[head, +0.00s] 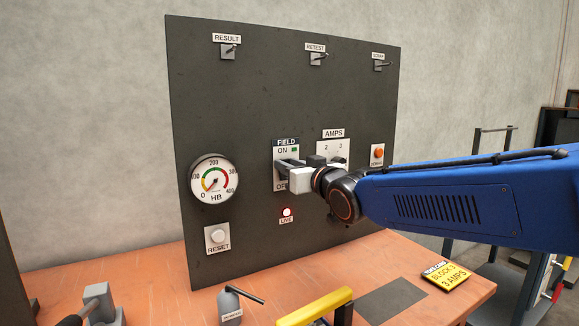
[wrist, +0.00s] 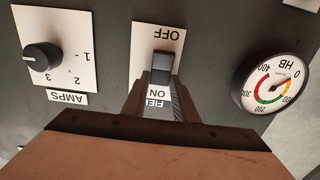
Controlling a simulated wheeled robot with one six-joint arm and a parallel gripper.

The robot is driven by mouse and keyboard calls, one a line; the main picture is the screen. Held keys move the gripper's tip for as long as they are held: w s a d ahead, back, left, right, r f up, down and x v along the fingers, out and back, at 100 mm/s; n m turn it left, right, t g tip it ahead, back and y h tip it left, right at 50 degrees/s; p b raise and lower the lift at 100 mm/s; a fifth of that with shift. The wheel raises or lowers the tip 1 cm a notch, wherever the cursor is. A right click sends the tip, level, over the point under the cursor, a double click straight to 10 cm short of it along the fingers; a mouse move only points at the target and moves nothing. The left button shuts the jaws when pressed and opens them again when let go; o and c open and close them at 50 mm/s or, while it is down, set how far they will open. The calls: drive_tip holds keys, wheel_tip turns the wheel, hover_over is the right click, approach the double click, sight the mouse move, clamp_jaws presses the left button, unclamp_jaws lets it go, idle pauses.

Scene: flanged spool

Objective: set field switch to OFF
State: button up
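The FIELD switch plate (head: 280,180) is on the dark panel, with ON and a small green mark at its top and OFF at its bottom. In the wrist view the plate (wrist: 172,18) is upside down, and its dark lever (wrist: 162,66) stands between the OFF and ON labels. My gripper (head: 285,166) is at this plate and hides part of it in the head view. In the wrist view my gripper's two fingers (wrist: 162,88) reach to either side of the lever. Whether they touch it is unclear, as is which way it tilts.
The AMPS knob (wrist: 42,57) is close beside my gripper. A gauge (head: 214,180), RESET button (head: 217,236), glowing LIVE lamp (head: 287,212) and orange button (head: 378,153) are on the panel. A yellow handle (head: 315,306) and a yellow card (head: 446,277) are on the orange bench.

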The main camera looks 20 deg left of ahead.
drive_tip(key=c, duration=0.5)
drive_tip(key=shift+o, duration=0.3)
drive_tip(key=shift+s+d+f+t+y, duration=0.1)
drive_tip(key=shift+f+t+y, duration=0.2)
drive_tip(key=shift+t+y, duration=0.4)
drive_tip(key=shift+s+d+f+t+y, duration=0.1)
drive_tip(key=shift+f+t+y, duration=0.2)
drive_tip(key=shift+t+y, duration=0.4)
drive_tip(key=o, duration=1)
drive_tip(key=shift+o, duration=0.2)
